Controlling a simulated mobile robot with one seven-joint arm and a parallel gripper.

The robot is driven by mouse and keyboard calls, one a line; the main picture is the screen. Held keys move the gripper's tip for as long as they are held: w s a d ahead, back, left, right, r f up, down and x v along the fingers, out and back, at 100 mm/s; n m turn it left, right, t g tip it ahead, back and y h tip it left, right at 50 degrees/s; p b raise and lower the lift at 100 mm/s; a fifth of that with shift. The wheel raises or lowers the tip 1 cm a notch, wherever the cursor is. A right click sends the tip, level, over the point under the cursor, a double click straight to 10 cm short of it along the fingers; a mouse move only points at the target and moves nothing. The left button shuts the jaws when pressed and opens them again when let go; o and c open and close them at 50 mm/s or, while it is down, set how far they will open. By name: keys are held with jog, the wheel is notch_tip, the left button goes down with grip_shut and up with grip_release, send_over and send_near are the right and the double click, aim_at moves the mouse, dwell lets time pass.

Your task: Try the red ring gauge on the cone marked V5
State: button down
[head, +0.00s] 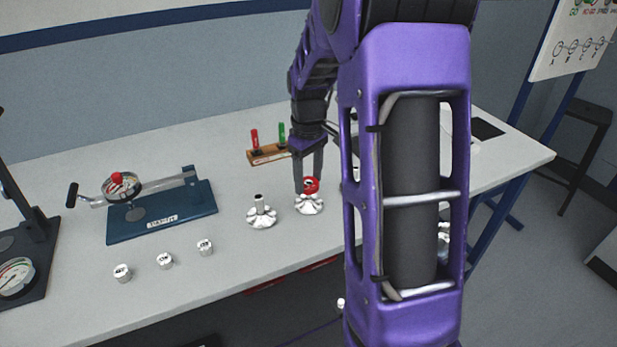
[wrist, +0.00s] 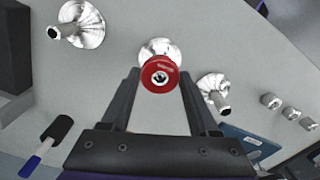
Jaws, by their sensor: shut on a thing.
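The red ring gauge (head: 312,184) is between the fingers of my gripper (head: 309,180), which is shut on it. The ring is right over the top of a shiny flanged housing (head: 309,205). In the wrist view the ring (wrist: 160,68) lies in front of that housing's flange (wrist: 158,47), with a metal tip showing in its hole. I cannot tell whether the ring touches or sits around the cone. A second housing (head: 262,214) stands to its left. A third (wrist: 76,24) shows at the upper left of the wrist view. I cannot read a V5 mark.
Several small white labelled pieces (head: 165,261) lie near the bench's front edge. A blue-based gauge fixture (head: 160,222) stands at left, and a dial stand (head: 18,275) is farther left. A wooden rack (head: 268,155) with red and green handles stands behind. My arm hides the bench's right part.

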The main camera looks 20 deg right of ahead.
jog(key=shift+r+p, duration=1.9)
jog(key=shift+r, duration=0.55)
jog(key=shift+r, duration=0.15)
notch_tip(320, 180, up, 2)
jog(key=shift+r+p, duration=0.15)
jog(key=shift+p, duration=0.9)
notch_tip(320, 180, up, 2)
jog(key=shift+r+p, duration=0.2)
jog(key=shift+p, duration=0.15)
